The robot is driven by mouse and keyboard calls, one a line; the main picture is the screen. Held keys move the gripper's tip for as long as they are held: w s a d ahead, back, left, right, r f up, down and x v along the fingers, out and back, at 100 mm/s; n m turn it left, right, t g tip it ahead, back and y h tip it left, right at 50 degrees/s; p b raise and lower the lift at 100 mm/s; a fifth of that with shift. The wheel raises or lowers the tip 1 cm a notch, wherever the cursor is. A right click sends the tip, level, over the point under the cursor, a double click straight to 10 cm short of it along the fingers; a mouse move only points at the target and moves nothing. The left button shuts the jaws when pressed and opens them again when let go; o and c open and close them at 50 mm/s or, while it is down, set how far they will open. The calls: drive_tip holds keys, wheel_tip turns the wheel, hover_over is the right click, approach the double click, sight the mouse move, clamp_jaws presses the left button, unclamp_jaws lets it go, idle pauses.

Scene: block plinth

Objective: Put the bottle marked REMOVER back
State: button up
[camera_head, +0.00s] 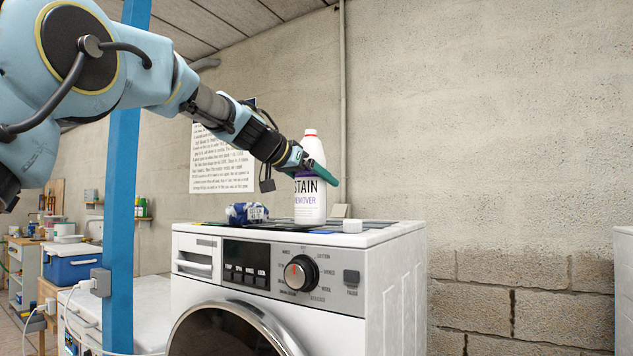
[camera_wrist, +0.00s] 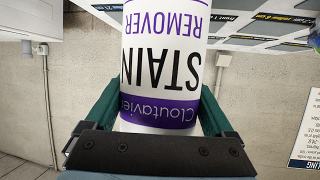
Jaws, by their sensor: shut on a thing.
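The white bottle marked STAIN REMOVER (camera_head: 309,198), with a red cap and a purple band, stands upright on top of the washing machine (camera_head: 398,238). My gripper (camera_head: 318,174) reaches it from the left and is shut on its upper part. In the wrist view the bottle (camera_wrist: 165,62) appears upside down, between the green fingers of my gripper (camera_wrist: 160,112). Whether the bottle's base touches the surface is hard to tell. Part of its upper body is hidden behind my gripper.
A blue and white package (camera_head: 246,213) lies left of the bottle on the machine. Dark printed panels cover the top. A blue post (camera_head: 122,190) stands at the left.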

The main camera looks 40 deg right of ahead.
drive_tip(key=shift+f+b, duration=0.35)
drive_tip(key=shift+b, duration=0.05)
drive_tip(key=o, duration=1.4)
drive_tip(key=shift+o, duration=0.2)
drive_tip(key=shift+r, duration=0.1)
drive_tip(key=shift+r+p, duration=0.5)
drive_tip(key=shift+p, duration=0.2)
drive_tip(key=w+b+v, duration=0.1)
drive_tip(key=b+v, duration=0.3)
drive_tip(key=v, duration=0.7)
drive_tip(key=shift+s+a, duration=0.5)
drive_tip(key=shift+f, duration=0.1)
